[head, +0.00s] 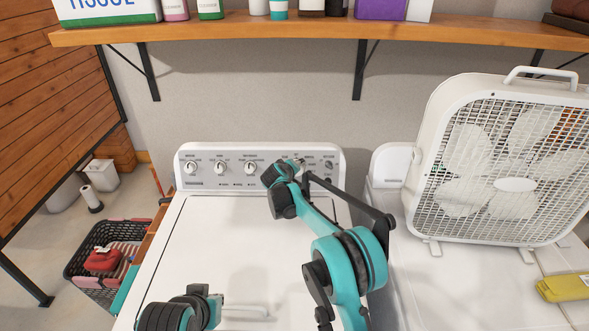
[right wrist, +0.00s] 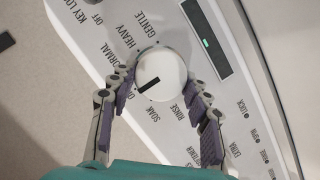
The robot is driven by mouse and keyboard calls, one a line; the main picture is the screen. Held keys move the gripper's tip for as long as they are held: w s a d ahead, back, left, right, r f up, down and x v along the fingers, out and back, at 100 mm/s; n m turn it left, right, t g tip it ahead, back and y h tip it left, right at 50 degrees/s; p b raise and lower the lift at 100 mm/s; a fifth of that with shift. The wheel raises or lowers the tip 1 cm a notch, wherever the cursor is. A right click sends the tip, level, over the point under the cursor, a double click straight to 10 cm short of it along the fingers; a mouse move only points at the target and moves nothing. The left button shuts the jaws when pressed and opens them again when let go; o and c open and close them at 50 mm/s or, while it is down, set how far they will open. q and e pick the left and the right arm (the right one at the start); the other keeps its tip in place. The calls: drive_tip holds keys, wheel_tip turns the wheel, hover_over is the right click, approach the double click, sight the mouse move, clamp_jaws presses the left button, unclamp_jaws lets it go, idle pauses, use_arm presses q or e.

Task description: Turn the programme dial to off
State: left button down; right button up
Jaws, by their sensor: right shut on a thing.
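The programme dial (right wrist: 166,66) is a round white knob with a black pointer bar, on the white control panel. My right gripper (right wrist: 161,82) is shut on it, with a purple-padded finger on each side. The bar points to the lower left in the right wrist view, between the NORMAL and SOAK labels.
Several other knobs (head: 220,168) line the panel's left side. A white box fan (head: 425,150) stands on the appliance to the right, near a yellow object (head: 565,288). A shelf (head: 290,34) with bottles and boxes runs above. A basket (head: 80,265) stands on the floor at left.

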drive_tip(key=shift+f, duration=0.1)
drive_tip(key=o, duration=1.2)
drive_tip(key=shift+c, duration=0.2)
drive_tip(key=v, duration=1.2)
drive_tip(key=shift+d, duration=0.15)
